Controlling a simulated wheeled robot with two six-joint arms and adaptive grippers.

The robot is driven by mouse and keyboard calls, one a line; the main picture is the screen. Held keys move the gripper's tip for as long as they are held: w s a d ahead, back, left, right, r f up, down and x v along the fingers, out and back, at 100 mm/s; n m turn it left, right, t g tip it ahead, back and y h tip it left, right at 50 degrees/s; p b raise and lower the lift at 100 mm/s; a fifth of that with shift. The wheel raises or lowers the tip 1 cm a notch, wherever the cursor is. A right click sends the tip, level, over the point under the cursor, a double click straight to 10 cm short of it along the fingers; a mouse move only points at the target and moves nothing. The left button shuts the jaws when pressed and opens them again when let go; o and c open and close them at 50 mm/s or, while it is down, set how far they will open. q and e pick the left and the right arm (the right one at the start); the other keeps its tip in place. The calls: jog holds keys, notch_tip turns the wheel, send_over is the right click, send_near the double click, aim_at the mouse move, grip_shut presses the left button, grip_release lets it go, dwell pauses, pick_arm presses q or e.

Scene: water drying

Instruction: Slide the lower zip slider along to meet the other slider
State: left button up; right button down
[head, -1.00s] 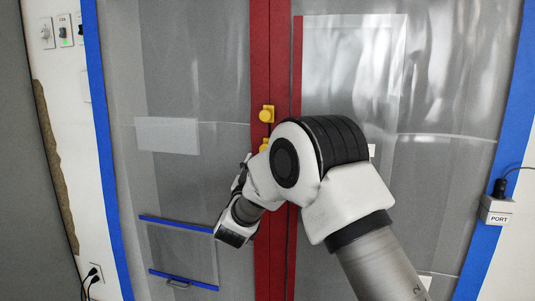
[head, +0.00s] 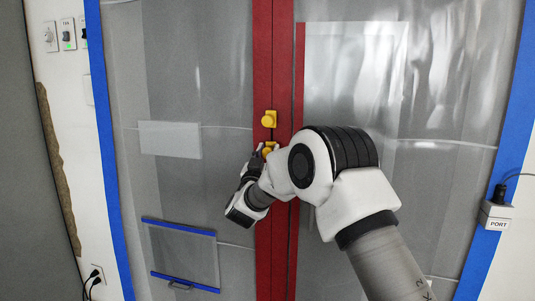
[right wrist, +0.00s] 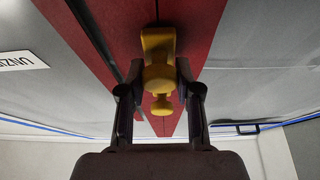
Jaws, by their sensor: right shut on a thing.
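The red zip strip (head: 263,220) runs up the middle of the grey plastic sheet. The upper yellow slider (head: 269,118) sits on it, with the lower yellow slider (head: 270,149) a short way below and a gap between them. My right gripper (head: 262,152) is at the lower slider, partly hiding it. In the right wrist view, my right gripper (right wrist: 160,98) has its fingers on both sides of a yellow knob, shut on the lower slider (right wrist: 159,45). A smaller yellow knob also shows there; I cannot tell which slider it belongs to. My left gripper is not in view.
Blue tape (head: 107,160) borders the sheet. A grey PORT box (head: 497,212) is on the right. The strip between the sliders looks clear.

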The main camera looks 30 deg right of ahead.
aim_at(267, 148)
notch_tip(267, 148, up, 4)
jog(key=shift+r+p, duration=0.2)
jog(key=shift+p, duration=0.75)
jog(key=shift+f, duration=0.1)
jog(key=c, duration=0.8)
grip_release()
jog(key=shift+d, duration=0.1)
jog(key=v, duration=1.2)
jog(key=shift+f, duration=0.25)
